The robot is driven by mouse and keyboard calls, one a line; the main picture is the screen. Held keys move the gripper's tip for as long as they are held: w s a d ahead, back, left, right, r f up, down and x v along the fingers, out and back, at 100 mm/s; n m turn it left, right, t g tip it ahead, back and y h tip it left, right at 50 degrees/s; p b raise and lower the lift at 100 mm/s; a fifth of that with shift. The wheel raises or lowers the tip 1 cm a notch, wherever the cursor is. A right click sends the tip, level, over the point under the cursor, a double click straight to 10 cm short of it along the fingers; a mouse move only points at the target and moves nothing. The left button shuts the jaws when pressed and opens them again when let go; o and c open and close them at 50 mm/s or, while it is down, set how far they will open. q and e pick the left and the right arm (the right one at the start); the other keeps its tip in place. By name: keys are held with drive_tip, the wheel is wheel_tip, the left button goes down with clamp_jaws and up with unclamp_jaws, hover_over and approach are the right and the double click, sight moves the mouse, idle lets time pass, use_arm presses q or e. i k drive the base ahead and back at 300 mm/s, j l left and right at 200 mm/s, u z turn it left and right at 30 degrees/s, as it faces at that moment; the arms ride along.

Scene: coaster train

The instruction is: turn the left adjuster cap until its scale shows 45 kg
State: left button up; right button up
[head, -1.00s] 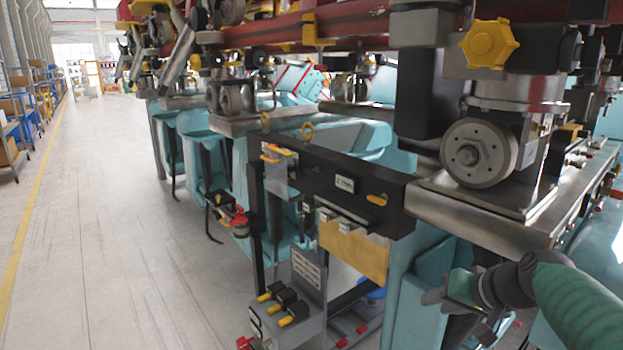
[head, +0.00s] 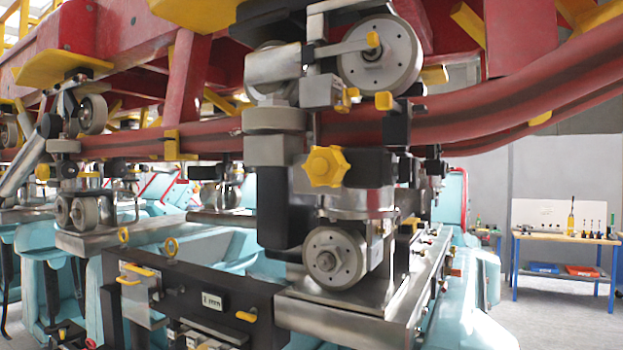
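A yellow star-shaped knob (head: 327,167) faces me on the metal wheel assembly, just right of the middle of the head view. It may be an adjuster cap, but I cannot tell whether it is the left one. I can read no kg scale on or around it. A dark block lies right behind its right side. Smaller yellow caps (head: 383,101) sit higher on the assembly, near the upper wheel. Neither of my grippers is in view, and nothing of mine touches the knob.
Below the knob are a grey wheel (head: 335,258) and a metal ledge (head: 320,318). A black panel (head: 185,290) with yellow handles is at lower left. Red rails (head: 500,90) cross above. A workbench (head: 565,238) with tools stands at far right, with open floor before it.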

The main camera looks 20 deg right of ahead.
sight(328, 166)
drive_tip(key=l, duration=0.5)
drive_tip(key=i+l+z, duration=0.1)
drive_tip(key=l, duration=0.9)
drive_tip(key=i+l+z, duration=0.15)
drive_tip(key=l, duration=0.35)
